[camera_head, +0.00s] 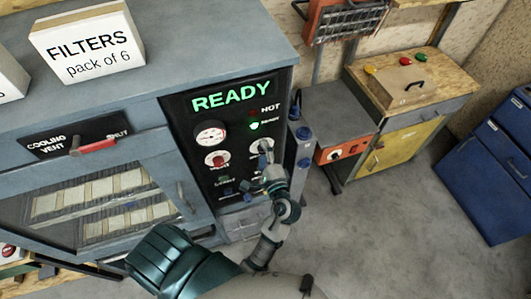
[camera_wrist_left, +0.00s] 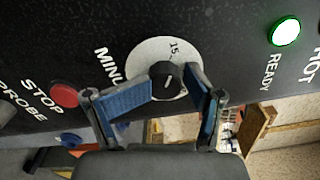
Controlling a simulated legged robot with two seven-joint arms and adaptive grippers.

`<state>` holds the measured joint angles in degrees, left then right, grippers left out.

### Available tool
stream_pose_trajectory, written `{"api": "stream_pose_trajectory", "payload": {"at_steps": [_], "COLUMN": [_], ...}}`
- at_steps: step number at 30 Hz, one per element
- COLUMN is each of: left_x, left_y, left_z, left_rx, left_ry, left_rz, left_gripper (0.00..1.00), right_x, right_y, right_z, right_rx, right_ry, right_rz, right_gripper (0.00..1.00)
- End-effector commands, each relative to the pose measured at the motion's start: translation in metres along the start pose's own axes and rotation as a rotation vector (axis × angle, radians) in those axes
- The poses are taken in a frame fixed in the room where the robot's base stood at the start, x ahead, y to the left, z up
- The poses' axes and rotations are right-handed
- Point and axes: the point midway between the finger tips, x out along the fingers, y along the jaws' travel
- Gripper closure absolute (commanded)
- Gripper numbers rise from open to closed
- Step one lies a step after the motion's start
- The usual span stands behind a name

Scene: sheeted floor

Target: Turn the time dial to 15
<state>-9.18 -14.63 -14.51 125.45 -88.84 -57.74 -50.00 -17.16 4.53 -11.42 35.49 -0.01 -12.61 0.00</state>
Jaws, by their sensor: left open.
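The time dial (camera_head: 262,146) is a round white plate on the black control panel (camera_head: 188,112), right of a dial with a red knob. In the left wrist view the dial's black knob (camera_wrist_left: 167,82) sits on the white plate, with "15" printed above it and part of the word "MINU" to its left. My left gripper (camera_head: 267,168) is at the dial from below. In the wrist view its blue-padded fingers (camera_wrist_left: 172,84) are open on either side of the knob; I cannot tell if they touch it. The knob's exact setting is too small to read. My right gripper is out of view.
The panel shows a lit READY display (camera_head: 231,95), a gauge (camera_head: 210,134) and a lit green lamp (camera_head: 254,126). A red STOP button (camera_wrist_left: 64,94) is left of the dial. A vent lever (camera_head: 94,146) is further left. Open floor (camera_head: 370,225) lies right.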

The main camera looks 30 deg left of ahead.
Motion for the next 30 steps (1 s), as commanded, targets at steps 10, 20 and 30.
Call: {"api": "stream_pose_trajectory", "payload": {"at_steps": [10, 20, 30], "left_x": [-0.009, -0.030, -0.082], "left_y": [-0.003, 0.000, -0.002], "left_z": [-0.007, -0.004, -0.008], "left_rx": [0.009, 0.007, 0.009], "left_ry": [-0.004, -0.001, -0.004], "left_rz": [-0.002, 0.004, -0.001], "left_gripper": [0.40, 0.40, 0.40], "right_x": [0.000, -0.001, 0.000], "right_y": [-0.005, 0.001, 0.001], "right_z": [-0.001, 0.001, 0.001], "right_rx": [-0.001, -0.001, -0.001], "right_ry": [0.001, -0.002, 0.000], "right_rz": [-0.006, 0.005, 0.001], "right_gripper": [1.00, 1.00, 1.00]}}
